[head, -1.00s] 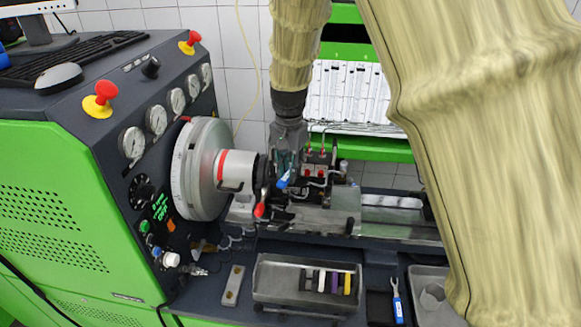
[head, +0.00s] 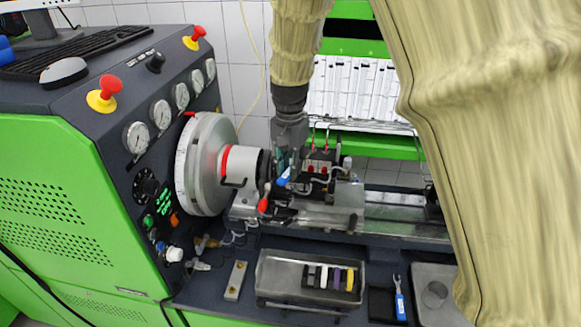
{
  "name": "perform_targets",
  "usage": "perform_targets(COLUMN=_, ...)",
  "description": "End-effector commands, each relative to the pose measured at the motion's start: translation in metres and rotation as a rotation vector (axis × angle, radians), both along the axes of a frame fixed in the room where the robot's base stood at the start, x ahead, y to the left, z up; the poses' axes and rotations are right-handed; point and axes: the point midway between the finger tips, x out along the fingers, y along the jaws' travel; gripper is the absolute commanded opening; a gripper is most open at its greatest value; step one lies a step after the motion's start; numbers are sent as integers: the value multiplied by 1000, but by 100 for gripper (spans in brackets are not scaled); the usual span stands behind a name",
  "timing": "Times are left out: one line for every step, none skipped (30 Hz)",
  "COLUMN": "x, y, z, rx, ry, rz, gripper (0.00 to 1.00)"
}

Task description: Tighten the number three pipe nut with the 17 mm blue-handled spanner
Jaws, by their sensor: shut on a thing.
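My gripper (head: 287,160) points down beside the pump (head: 318,172) in the middle of the bench. It is shut on a blue-handled spanner (head: 284,177), of which a short blue stretch shows below the fingers. The spanner's jaw is hidden or too small to make out, so I cannot tell whether it sits on a nut. Small pipes with red ends (head: 318,168) rise from the pump. The number three pipe nut cannot be told apart at this size. A second blue-handled spanner (head: 399,299) lies at the front right of the bench.
A large grey flywheel (head: 205,165) stands left of the pump, next to the green console with gauges (head: 137,140). A red-tipped lever (head: 263,205) sticks out below the gripper. A metal tray (head: 310,272) holds several coloured pieces. Another tray (head: 437,285) lies at the right.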

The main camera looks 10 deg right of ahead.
Motion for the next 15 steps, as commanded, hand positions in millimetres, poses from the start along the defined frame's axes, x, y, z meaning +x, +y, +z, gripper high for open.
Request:
perform_targets(x=-1, y=1, z=4, rx=-1, ry=-1, rz=0, gripper=0)
perform_targets(x=-2, y=2, z=5, rx=0, ry=-1, rz=1, gripper=0)
perform_targets(x=-3, y=2, z=7, rx=0, ry=-1, rz=1, gripper=0)
perform_targets(x=-4, y=3, z=9, rx=0, ry=-1, rz=1, gripper=0)
perform_targets(x=-4, y=4, z=11, rx=0, ry=-1, rz=1, gripper=0)
perform_targets(x=-5, y=4, z=13, rx=-1, ry=-1, rz=1, gripper=0)
perform_targets(x=-6, y=5, z=14, rx=-1, ry=-2, rz=1, gripper=0)
perform_targets(x=-7, y=5, z=16, rx=-1, ry=-2, rz=1, gripper=0)
perform_targets(x=-8, y=6, z=18, rx=-1, ry=-2, rz=1, gripper=0)
perform_targets(x=-9, y=7, z=19, rx=-1, ry=-2, rz=1, gripper=0)
perform_targets(x=-9, y=7, z=21, rx=-2, ry=-2, rz=1, gripper=0)
perform_targets(x=-10, y=8, z=23, rx=-2, ry=-2, rz=1, gripper=0)
perform_targets(x=-11, y=8, z=25, rx=-2, ry=-2, rz=1, gripper=0)
perform_targets(x=-12, y=9, z=26, rx=-2, ry=-2, rz=1, gripper=0)
perform_targets(x=-13, y=10, z=28, rx=-2, ry=-2, rz=1, gripper=0)
